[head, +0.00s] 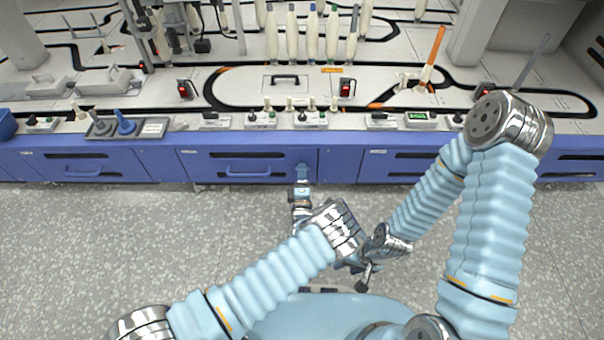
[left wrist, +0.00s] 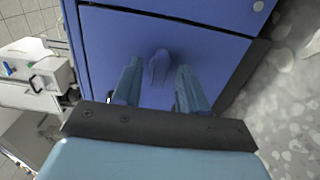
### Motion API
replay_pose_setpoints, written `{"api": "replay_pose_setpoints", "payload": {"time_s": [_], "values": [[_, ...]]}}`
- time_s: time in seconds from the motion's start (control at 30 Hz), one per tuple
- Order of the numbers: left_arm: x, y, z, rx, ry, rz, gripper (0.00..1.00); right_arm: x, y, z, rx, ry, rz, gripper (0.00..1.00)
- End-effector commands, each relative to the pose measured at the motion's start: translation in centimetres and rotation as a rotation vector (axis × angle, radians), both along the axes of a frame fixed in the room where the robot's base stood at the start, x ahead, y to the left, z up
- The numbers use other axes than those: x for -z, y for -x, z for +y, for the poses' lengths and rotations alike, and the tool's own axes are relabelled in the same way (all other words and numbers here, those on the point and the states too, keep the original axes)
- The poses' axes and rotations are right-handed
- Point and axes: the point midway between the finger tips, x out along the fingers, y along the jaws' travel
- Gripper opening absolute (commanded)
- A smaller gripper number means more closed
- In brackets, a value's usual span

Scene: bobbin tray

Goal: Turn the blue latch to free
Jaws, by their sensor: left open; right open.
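The blue latch (left wrist: 160,66) is a small knob-like piece on the blue cabinet front (left wrist: 128,38), seen in the left wrist view. My left gripper (left wrist: 158,78) is open, with one finger on each side of the latch in that picture; I cannot tell whether either finger touches it. In the head view my left gripper (head: 302,174) reaches the cabinet front, and I cannot make out the latch apart from the fingers. My right gripper (head: 367,277) is open and empty, low over the floor in front of the cabinet.
A blue drawer with a handle (head: 248,172) is left of my left gripper. Above it the worktop (head: 190,78) carries bobbins (head: 292,35), a black handle (head: 284,79) and control boxes (head: 262,119). The speckled floor (head: 120,235) in front is clear.

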Motion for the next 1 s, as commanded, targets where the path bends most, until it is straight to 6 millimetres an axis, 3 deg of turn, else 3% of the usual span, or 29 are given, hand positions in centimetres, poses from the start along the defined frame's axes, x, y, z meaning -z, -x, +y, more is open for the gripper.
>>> {"api": "replay_pose_setpoints", "payload": {"time_s": [0.07,0.33,0.67,1.0], "values": [[0.0,0.0,0.0,0.0,0.0,0.0,0.4,0.0,0.01,0.0,0.0,0.0,0.0,0.43],[0.0,0.01,0.0,0.0,0.0,0.0,0.0,0.0,0.0,0.0,0.0,0.0,0.0,0.43],[0.02,0.01,-0.01,0.0,0.023,0.0,0.0,0.0,-0.01,0.0,0.0,0.0,0.0,0.43],[0.02,-0.01,-0.04,0.001,0.215,0.001,0.0,-0.02,-0.01,-0.01,0.0,0.0,0.0,0.43]]}}
